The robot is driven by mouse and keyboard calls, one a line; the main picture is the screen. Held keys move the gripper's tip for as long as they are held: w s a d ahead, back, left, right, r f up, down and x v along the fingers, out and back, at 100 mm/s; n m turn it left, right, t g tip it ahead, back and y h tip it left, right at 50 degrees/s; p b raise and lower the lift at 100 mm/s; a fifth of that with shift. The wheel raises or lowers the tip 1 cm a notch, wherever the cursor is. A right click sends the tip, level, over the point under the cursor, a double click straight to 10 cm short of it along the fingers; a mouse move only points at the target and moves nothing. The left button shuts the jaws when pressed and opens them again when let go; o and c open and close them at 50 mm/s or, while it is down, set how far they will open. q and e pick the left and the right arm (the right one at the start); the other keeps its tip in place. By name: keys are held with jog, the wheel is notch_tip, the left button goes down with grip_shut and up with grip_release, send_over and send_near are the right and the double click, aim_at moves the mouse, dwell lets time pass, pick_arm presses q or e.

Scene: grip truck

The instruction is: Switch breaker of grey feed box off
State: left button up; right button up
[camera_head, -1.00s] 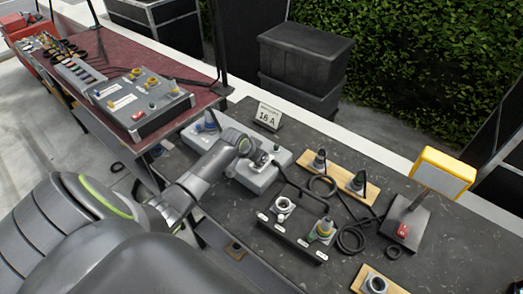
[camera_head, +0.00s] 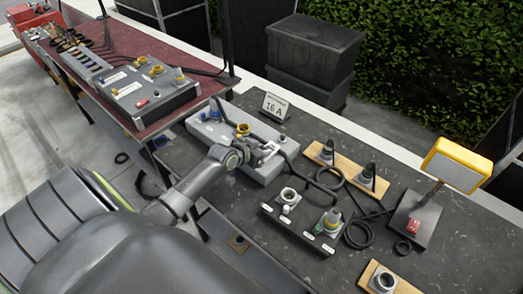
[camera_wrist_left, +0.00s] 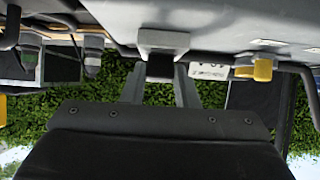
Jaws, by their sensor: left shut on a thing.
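The grey feed box (camera_head: 205,134) stands on the dark table, with a blue plug and a yellow socket (camera_head: 243,129) on top. My left gripper (camera_head: 267,155) is at the front right part of this box. In the left wrist view the box shows along the top edge, with a pale breaker housing (camera_wrist_left: 162,41) and a black lever (camera_wrist_left: 160,68) on it. My left gripper's fingers (camera_wrist_left: 160,88) are either side of the lever and shut on it. The lever's exact position is hard to tell. My right gripper is not in view.
A black panel (camera_head: 287,233) with sockets, wooden boards (camera_head: 330,158) with plugs, loose cables and a yellow lamp (camera_head: 457,163) stand to the right. A "16 A" sign (camera_head: 275,106) is behind the box. Another control box (camera_head: 165,105) sits on the red table.

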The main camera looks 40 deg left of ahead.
pick_arm(q)
jog(key=shift+r, duration=0.1)
jog(key=o, duration=1)
jog(key=b+v, duration=0.1)
jog(key=v, duration=1.6)
jog(key=shift+s+r, duration=0.1)
jog(key=shift+s, duration=0.05)
